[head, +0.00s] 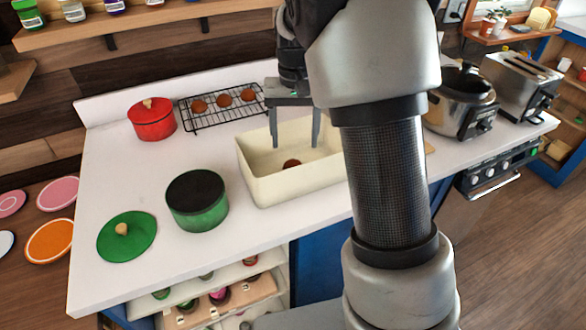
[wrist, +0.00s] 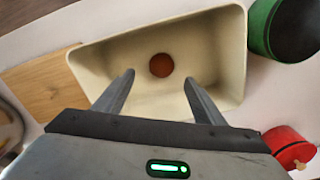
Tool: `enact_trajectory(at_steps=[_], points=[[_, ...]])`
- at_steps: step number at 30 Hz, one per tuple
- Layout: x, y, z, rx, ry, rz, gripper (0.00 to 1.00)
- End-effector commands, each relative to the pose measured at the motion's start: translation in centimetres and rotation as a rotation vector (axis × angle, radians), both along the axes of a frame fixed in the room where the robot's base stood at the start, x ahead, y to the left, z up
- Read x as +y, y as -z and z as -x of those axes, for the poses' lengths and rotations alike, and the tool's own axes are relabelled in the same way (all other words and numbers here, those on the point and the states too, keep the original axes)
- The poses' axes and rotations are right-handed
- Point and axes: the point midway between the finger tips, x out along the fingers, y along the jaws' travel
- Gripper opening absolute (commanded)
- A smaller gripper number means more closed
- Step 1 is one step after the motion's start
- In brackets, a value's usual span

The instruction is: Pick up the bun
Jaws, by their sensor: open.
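A round brown bun (head: 291,163) lies on the floor of a cream rectangular bin (head: 262,190). In the wrist view the bun (wrist: 161,65) is near the middle of the bin (wrist: 232,60), ahead of my fingertips. My gripper (head: 294,144) is open and empty, pointing down over the bin with its fingers apart. In the wrist view the gripper (wrist: 158,80) has a finger on each side, and the bun shows between and beyond them. Several similar brown buns (head: 223,101) sit on a black wire rack behind the bin.
A green pot (head: 197,204) and its green lid (head: 127,237) are left of the bin. A red lidded pot (head: 152,120) stands behind. A wooden board (wrist: 35,85) lies beside the bin. A cooker (head: 460,100) and toaster (head: 520,83) stand right.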

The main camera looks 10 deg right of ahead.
Motion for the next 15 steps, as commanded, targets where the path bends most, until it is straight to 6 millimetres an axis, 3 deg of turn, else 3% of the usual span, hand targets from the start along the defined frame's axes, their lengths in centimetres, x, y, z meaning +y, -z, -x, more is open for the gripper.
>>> enact_trajectory(at_steps=[3,11,15], points=[[0.0,2.1,0.0,0.002,0.0,0.002,0.64],[0.1,4.0,0.0,0.001,0.0,0.001,0.64],[0.3,6.1,0.0,0.003,-0.002,0.001,0.64]])
